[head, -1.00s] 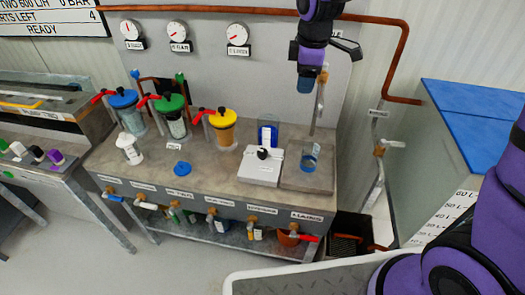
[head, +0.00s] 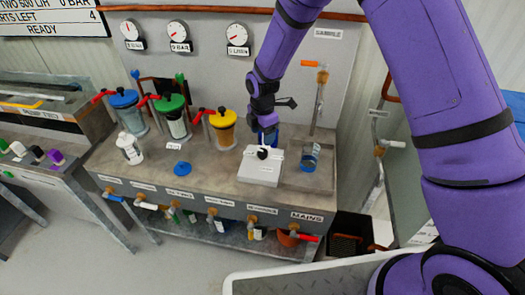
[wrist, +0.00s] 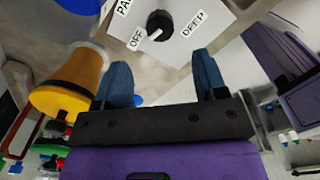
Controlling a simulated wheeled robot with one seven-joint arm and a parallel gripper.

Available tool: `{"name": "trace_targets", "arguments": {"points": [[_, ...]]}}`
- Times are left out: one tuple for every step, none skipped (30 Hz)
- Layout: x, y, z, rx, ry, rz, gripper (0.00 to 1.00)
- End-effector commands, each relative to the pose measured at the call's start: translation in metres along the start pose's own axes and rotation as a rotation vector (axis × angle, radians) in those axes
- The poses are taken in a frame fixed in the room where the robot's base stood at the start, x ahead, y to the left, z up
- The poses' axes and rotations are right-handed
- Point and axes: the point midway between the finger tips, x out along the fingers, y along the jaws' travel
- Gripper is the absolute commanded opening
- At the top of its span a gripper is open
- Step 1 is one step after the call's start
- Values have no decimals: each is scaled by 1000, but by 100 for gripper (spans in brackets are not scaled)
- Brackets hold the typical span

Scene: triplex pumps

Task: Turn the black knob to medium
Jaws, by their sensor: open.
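The black knob (head: 263,153) sits on top of a white box (head: 258,172) on the workbench. In the wrist view the knob (wrist: 159,24) has a white pointer mark aimed toward the OFF label (wrist: 136,39). Another label, seemingly DEEP, is on its right, and a label at the top left is cut off. No medium label is readable. My gripper (head: 268,134) is behind the box, close to the knob in the head view. In the wrist view its two blue fingers (wrist: 163,76) are apart with nothing between them, and the knob lies beyond the tips.
Lidded jars in blue, green and yellow (head: 223,128) stand left of the box. A blue cup (head: 309,160) sits in the sink area to its right. A blue disc (head: 182,169) and a white bottle (head: 130,149) are on the bench. Another bench (head: 40,175) with small knobs stands far left.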

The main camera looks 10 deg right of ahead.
Motion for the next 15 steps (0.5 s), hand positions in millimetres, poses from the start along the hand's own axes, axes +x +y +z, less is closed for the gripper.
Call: {"name": "trace_targets", "arguments": {"points": [[10,-1,0,-1,0,-3,65],[16,-1,0,0,0,-4,65],[23,-1,-1,1,0,-4,65],[28,-1,-1,1,0,-3,65],[34,-1,-1,1,0,-4,65],[41,-1,-1,1,0,-4,65],[46,0,0,1,0,-2,65],[51,-1,0,1,0,-3,65],[56,-1,0,2,0,-3,65],[60,0,0,2,0,-2,65],[64,0,0,2,0,-1,65],[69,0,0,2,0,-1,65],[71,0,0,2,0,-1,65],[74,0,0,2,0,-1,65],[76,0,0,1,0,-1,65]]}}
